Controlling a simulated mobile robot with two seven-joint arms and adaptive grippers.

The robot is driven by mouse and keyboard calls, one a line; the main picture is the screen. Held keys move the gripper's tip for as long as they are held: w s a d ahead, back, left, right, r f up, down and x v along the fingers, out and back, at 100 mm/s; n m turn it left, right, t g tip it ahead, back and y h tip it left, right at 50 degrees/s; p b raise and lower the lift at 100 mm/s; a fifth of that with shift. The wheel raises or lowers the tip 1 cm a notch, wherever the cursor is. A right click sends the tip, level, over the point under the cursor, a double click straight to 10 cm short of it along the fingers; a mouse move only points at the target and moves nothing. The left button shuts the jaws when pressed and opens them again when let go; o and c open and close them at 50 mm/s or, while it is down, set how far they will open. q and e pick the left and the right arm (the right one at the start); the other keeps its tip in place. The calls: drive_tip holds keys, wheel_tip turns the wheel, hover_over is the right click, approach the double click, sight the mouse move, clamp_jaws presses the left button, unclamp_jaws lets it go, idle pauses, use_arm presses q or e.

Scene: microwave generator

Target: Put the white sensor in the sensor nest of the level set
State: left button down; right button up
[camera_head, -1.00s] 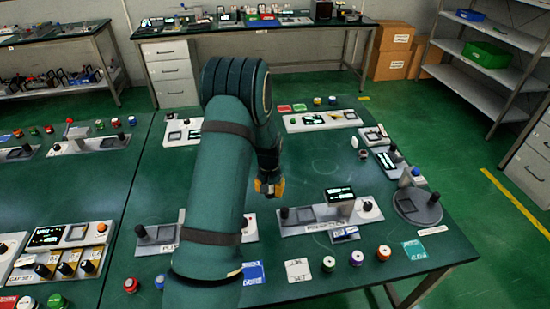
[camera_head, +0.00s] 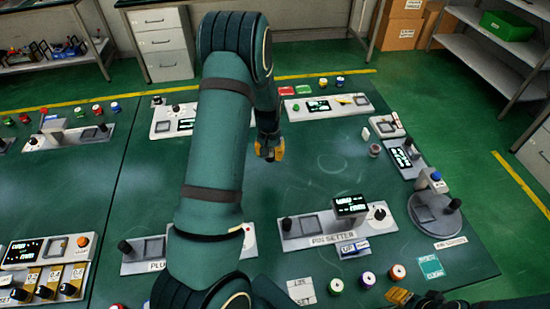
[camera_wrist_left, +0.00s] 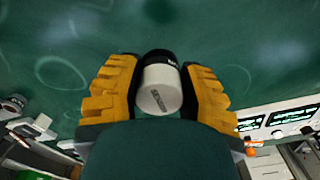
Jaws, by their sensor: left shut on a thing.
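My left gripper (camera_head: 268,150) is above the middle of the green table. In the left wrist view its yellow fingers (camera_wrist_left: 158,92) are shut on the white sensor (camera_wrist_left: 160,92), a short white cylinder with a dark band and small print on its end. In the head view the gripper hides the sensor. I cannot tell which device is the level set; no readable label names it, and I cannot make out its sensor nest. My right gripper (camera_head: 398,296) shows only as yellow fingertips at the bottom edge; its opening is unclear.
The pin setter (camera_head: 327,238) stands in front, and a round-based device (camera_head: 435,212) to its right. A device with a green display (camera_head: 327,106) is at the back. A small white piece (camera_head: 366,133) and a grey cylinder (camera_head: 375,150) stand at right. Coloured spools (camera_head: 367,279) line the front.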

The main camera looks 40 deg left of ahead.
sight(271, 177)
use_arm(q)
wheel_tip(271, 177, down, 10)
drive_tip(key=shift+r, duration=0.1)
idle(0.4)
drive_tip(key=shift+b, duration=0.3)
drive_tip(key=shift+f, duration=0.2)
drive_tip(key=c, duration=0.6)
unclamp_jaws()
drive_tip(key=shift+r, duration=0.15)
